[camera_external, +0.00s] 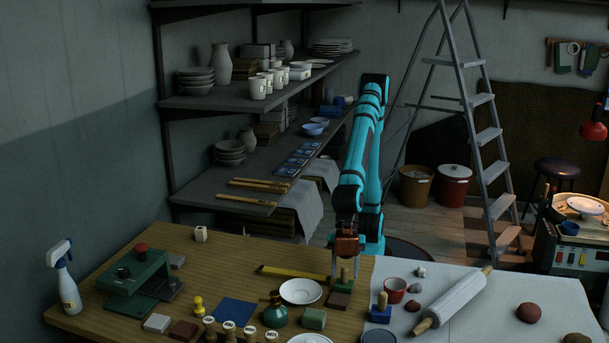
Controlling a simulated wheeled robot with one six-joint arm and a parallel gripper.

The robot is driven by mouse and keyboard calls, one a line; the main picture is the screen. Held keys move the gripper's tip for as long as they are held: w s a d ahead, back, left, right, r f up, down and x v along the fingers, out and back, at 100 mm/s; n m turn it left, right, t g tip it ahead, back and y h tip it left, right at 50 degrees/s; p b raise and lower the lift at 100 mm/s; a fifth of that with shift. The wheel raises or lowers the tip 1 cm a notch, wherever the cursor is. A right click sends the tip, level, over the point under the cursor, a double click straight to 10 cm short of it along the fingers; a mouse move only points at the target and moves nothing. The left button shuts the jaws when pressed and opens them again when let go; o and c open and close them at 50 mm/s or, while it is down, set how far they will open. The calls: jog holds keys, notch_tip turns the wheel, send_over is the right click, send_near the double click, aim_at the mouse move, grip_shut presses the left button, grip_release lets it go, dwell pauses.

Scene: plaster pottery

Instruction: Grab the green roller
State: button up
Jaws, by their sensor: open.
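My gripper (345,264) is open and points down over the table, near the join of the wooden top and the pale cloth. A small upright piece with a greenish top (346,278) is just below or between its fingers, beside a dark brown block (338,300). I cannot tell whether the fingers touch it. I see no thing that is clearly a green roller. Other green things are a round dark green bottle (275,314), a grey-green block (313,319) and a green press (137,272). A pale rolling pin with wooden handles (456,300) lies on the cloth.
A white plate (301,291) and a yellow ruler (300,272) lie left of my gripper. A blue block with a wooden knob (381,313) and a red cup (395,290) stand to its right. Several stamps (229,331) line the front. Shelves (235,100) rise behind.

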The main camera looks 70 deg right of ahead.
jog(key=shift+x, duration=0.8)
grip_shut()
